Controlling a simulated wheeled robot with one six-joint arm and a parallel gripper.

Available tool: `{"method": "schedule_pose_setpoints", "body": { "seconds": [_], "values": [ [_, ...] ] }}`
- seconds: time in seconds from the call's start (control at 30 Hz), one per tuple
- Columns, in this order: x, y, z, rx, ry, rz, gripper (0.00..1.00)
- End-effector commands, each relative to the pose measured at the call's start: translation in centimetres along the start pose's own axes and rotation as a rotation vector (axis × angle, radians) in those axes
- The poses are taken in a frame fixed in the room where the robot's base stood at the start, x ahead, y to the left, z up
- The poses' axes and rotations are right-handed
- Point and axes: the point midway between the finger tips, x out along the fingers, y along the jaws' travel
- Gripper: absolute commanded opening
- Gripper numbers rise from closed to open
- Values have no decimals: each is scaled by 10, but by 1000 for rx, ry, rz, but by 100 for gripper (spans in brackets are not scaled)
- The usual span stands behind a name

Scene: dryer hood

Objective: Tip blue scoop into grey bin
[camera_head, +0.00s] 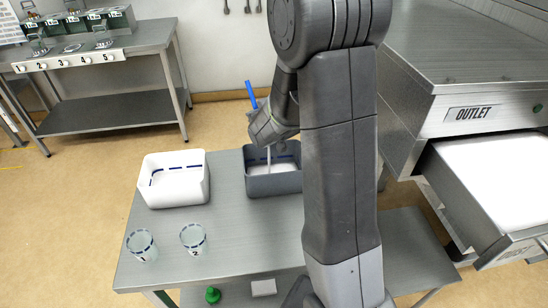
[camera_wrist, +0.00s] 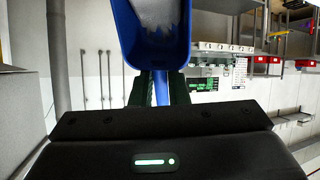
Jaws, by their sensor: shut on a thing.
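The blue scoop (camera_wrist: 160,50) is in my gripper (camera_wrist: 161,82), its handle between the two fingers. White powder (camera_wrist: 157,12) lies in the scoop in the wrist view. In the head view my gripper (camera_head: 268,128) is above the grey bin (camera_head: 274,184), and a blue part of the scoop (camera_head: 250,95) sticks up behind it. A thin pale vertical streak shows between my gripper and the bin; I cannot tell whether it is falling powder. White material shows inside the bin. My arm hides the bin's right end.
A white tub (camera_head: 178,198) with white contents stands left of the bin. Two clear cups (camera_head: 193,238) stand at the table's front left. An open drawer (camera_head: 480,205) under the OUTLET panel juts out at right. The table (camera_head: 225,235) is bare in front of the bin.

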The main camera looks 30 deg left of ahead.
Motion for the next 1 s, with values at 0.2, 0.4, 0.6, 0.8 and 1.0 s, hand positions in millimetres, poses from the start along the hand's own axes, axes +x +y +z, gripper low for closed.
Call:
{"method": "schedule_pose_setpoints", "body": {
  "seconds": [0.2,0.4,0.6,0.8,1.0],
  "values": [
    [0,0,4,4,24,0,0],
    [-2,0,6,9,46,0,0],
    [-3,1,8,13,68,0,0],
    [-4,1,11,17,89,0,0],
    [-5,1,13,21,110,1,0]
  ]
}}
